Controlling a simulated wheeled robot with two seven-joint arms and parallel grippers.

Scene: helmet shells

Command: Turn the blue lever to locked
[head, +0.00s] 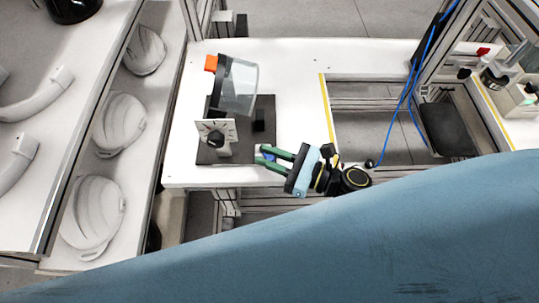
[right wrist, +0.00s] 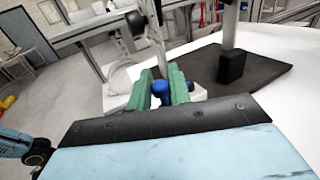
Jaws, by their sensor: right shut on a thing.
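The blue lever (head: 268,156) is a small blue part low at the front right of the black-based fixture, mostly covered by my gripper in the head view. In the right wrist view the blue lever (right wrist: 161,88) shows as a rounded blue piece between the green fingers. My right gripper (head: 261,156) is shut on it, coming from the right; its fingers also show in the right wrist view (right wrist: 162,78). Any lock markings are too small to read. My left gripper is not in view.
The fixture's dark base plate (head: 265,107) carries a white dial plate with a black knob (head: 215,138) and a clear container (head: 238,88) with an orange part. White helmet shells (head: 90,215) lie on the shelf at left. A blue cable (head: 405,100) hangs at right.

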